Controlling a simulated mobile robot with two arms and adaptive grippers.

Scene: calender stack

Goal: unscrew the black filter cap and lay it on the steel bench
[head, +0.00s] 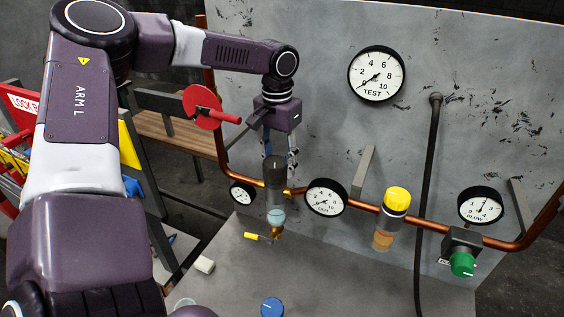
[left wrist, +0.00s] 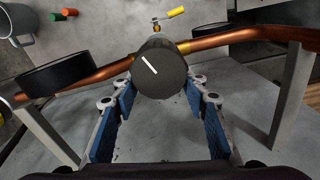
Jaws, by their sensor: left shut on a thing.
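The black filter cap (head: 275,171) is upright on top of a filter with a clear bowl (head: 275,216), set in the copper pipe (head: 357,204). My left gripper (head: 280,156) comes down from above and is shut on the cap. In the left wrist view the cap (left wrist: 160,72) shows its round top with a white line, between two blue-padded fingers. The grey steel bench (head: 340,275) lies below the pipe. My right gripper is in neither view.
A yellow-capped filter (head: 397,199), gauges (head: 326,197) and a green knob (head: 462,264) sit along the pipe to the right. A red disc handle (head: 204,107) stands left of my gripper.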

